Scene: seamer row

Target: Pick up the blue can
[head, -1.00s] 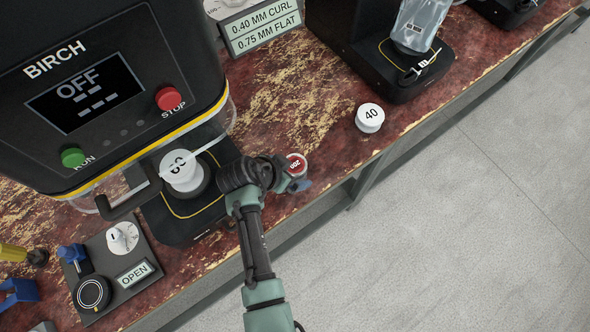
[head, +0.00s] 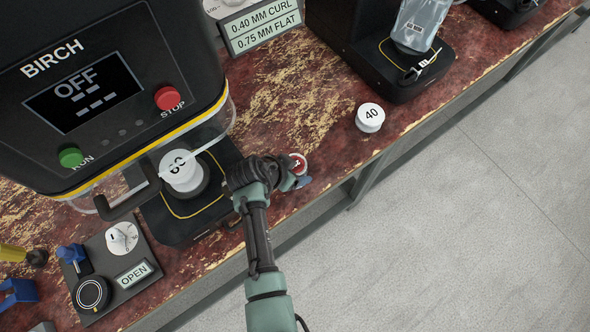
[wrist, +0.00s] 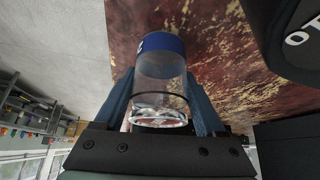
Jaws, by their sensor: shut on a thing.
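A clear can with a blue band (wrist: 163,43) shows in the wrist view between the two blue fingers of my gripper (wrist: 161,88). My gripper is shut on the can. Red shows through its clear near end. In the head view the can's round red top (head: 299,162) shows beside my gripper (head: 297,180), near the counter's front edge. My wrist hides most of the can's side there. I cannot tell whether its base touches the counter.
A black BIRCH machine (head: 90,70) stands at left, with a white 60 piece (head: 181,170) on its base. A white 40 piece (head: 370,117) stands on the red-brown counter (head: 290,90) to the right. Open floor (head: 470,230) lies beyond the front edge.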

